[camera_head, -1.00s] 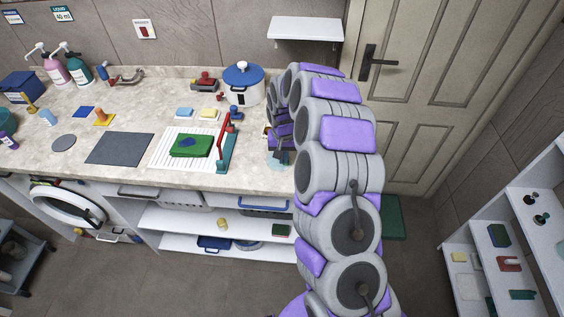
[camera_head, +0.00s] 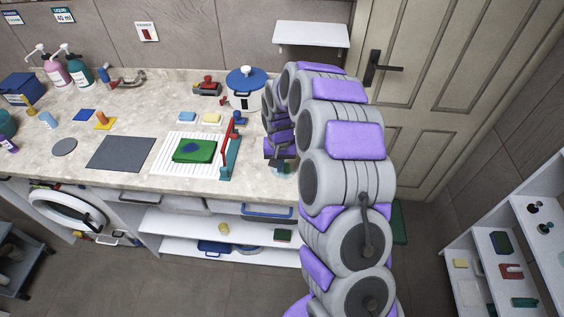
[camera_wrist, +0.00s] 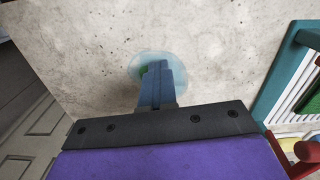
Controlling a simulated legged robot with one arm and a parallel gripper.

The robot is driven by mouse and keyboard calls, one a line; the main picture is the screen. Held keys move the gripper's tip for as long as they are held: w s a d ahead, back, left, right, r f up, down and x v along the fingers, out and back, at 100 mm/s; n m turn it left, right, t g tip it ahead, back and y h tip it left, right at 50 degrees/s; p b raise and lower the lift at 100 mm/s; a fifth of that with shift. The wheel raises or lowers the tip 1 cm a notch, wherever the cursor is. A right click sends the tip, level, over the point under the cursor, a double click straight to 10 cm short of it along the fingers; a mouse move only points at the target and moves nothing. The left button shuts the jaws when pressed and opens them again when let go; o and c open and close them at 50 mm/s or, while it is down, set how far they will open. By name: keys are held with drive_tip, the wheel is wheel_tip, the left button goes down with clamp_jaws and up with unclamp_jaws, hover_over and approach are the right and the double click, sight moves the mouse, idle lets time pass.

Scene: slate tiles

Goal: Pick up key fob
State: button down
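No key fob shows clearly enough to name. In the wrist view, a pale blue, see-through round dish (camera_wrist: 178,60) lies on the stone counter, with a small green patch (camera_wrist: 143,70) at its left side, mostly hidden behind my fingers. My gripper (camera_wrist: 157,68) points down over the dish. Its blue-grey fingers look close together and cover the dish's middle; whether they hold anything or touch it cannot be told. In the head view, the dish (camera_head: 290,165) is mostly hidden by my arm and gripper at the counter's right end.
A teal and red rack-like piece (camera_head: 232,145) stands just left of my gripper, beside a white ribbed drainer (camera_head: 160,160) with a green item (camera_head: 195,151). A white pot (camera_head: 244,97) with blue lid stands behind. The counter's front edge is close.

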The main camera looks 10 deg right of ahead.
drive_tip(key=s, duration=0.2)
drive_tip(key=s+r, duration=0.1)
drive_tip(key=s, duration=0.2)
drive_tip(key=s+p, duration=0.1)
drive_tip(key=s, duration=0.1)
drive_tip(key=shift+s+a+r, duration=0.2)
drive_tip(key=shift+s+r, duration=0.1)
drive_tip(key=shift+s, duration=0.05)
drive_tip(key=shift+s+a+r+p, duration=0.15)
drive_tip(key=shift+s+a, duration=0.2)
drive_tip(key=shift+s, duration=0.55)
drive_tip(key=shift+s+a+p, duration=0.15)
drive_tip(key=shift+s+a, duration=0.2)
drive_tip(key=shift+s, duration=0.6)
drive_tip(key=shift+s+a+r+p, duration=0.15)
drive_tip(key=shift+s+a, duration=0.2)
drive_tip(key=shift+s, duration=0.55)
drive_tip(key=c, duration=1.1)
unclamp_jaws()
drive_tip(key=shift+a+f, duration=0.1)
drive_tip(key=shift+a, duration=0.45)
drive_tip(key=shift+c, duration=0.2)
drive_tip(key=o, duration=0.6)
drive_tip(key=shift+d, duration=0.35)
drive_tip(key=shift+o, duration=0.8)
drive_tip(key=shift+a, duration=0.1)
